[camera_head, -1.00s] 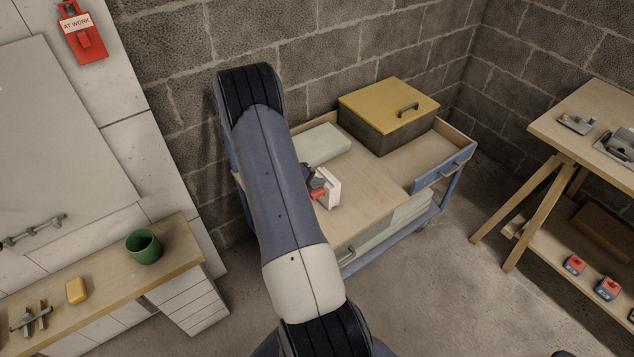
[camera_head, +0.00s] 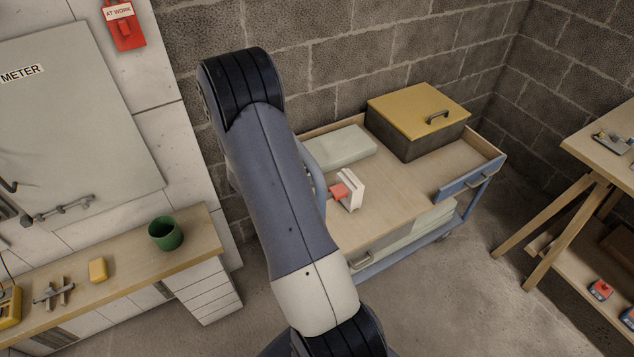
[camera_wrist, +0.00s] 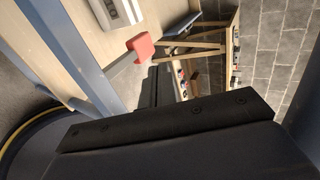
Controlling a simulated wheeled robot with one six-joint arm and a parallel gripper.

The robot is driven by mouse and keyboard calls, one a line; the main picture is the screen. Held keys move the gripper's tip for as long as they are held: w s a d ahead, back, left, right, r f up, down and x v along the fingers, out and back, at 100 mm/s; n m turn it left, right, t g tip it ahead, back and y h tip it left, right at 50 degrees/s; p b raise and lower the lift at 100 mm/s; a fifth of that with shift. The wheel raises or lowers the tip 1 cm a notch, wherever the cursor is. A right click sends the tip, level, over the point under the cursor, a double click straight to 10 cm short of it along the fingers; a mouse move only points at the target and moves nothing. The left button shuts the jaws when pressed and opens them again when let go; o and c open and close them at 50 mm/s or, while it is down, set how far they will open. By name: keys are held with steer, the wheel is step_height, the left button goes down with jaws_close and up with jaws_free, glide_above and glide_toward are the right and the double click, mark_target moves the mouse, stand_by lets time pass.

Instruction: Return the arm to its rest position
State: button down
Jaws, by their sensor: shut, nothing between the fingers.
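My arm (camera_head: 275,185) rises across the middle of the head view and bends over at a dark joint. My gripper is hidden behind the arm there. In the wrist view my gripper (camera_wrist: 158,75) shows as dark fingers, shut with nothing held. A small white fixture (camera_head: 351,190) with a red block (camera_head: 340,192) stands on the wooden top of the blue trolley (camera_head: 400,205). In the wrist view the red block (camera_wrist: 142,47) appears just beyond the fingertips; I cannot tell the gap exactly.
The trolley also bears a yellow-lidded box (camera_head: 417,110) and a pale green slab (camera_head: 343,146). A workbench (camera_head: 130,260) at left holds a green cup (camera_head: 165,233) and a yellow block (camera_head: 97,269). A wooden trestle table (camera_head: 600,155) stands at right. Floor is open between.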

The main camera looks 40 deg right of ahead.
steer(key=shift+s+d+f, duration=0.15)
steer(key=shift+d+f, duration=0.1)
steer(key=shift+d, duration=0.1)
steer(key=p, duration=0.1)
glide_above(331, 194)
steer(key=shift+f+h, duration=0.4)
steer(key=shift+f, duration=0.15)
steer(key=shift+h, duration=0.3)
steer(key=shift+b+v, duration=0.9)
steer(key=shift+v, duration=1.25)
steer(key=shift+r, duration=0.15)
steer(key=shift+d, duration=0.2)
